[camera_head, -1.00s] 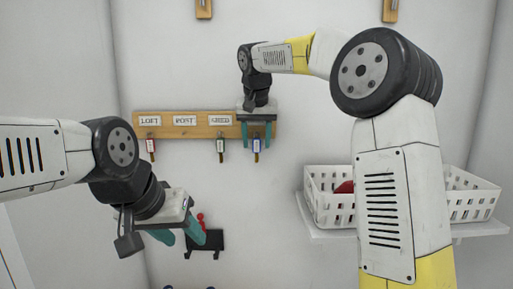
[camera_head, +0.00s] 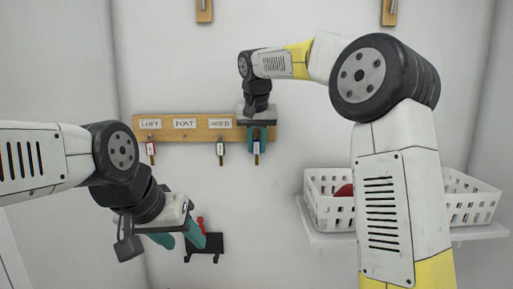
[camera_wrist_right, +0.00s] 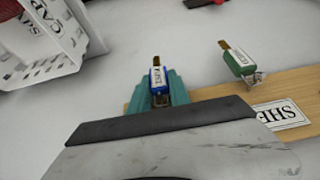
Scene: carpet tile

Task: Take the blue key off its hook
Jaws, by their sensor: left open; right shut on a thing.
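The blue key (camera_wrist_right: 157,79) has a blue tag with a white label and a brass end. It hangs at the right end of the wooden key board (camera_head: 185,134). My right gripper (camera_head: 257,145) is shut on the blue key; in the right wrist view its teal fingers (camera_wrist_right: 160,92) press on both sides of the tag. Whether the key's ring is still on the hook is hidden by the gripper. My left gripper (camera_head: 180,240) is open and empty, low at the left, well away from the board.
A red key (camera_head: 151,148) and a green key (camera_head: 220,147) hang on the same board. A white basket (camera_head: 325,215) with something red inside stands on a shelf (camera_head: 325,240) at the right. A dark wall rack (camera_head: 212,243) with a red item is behind my left gripper.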

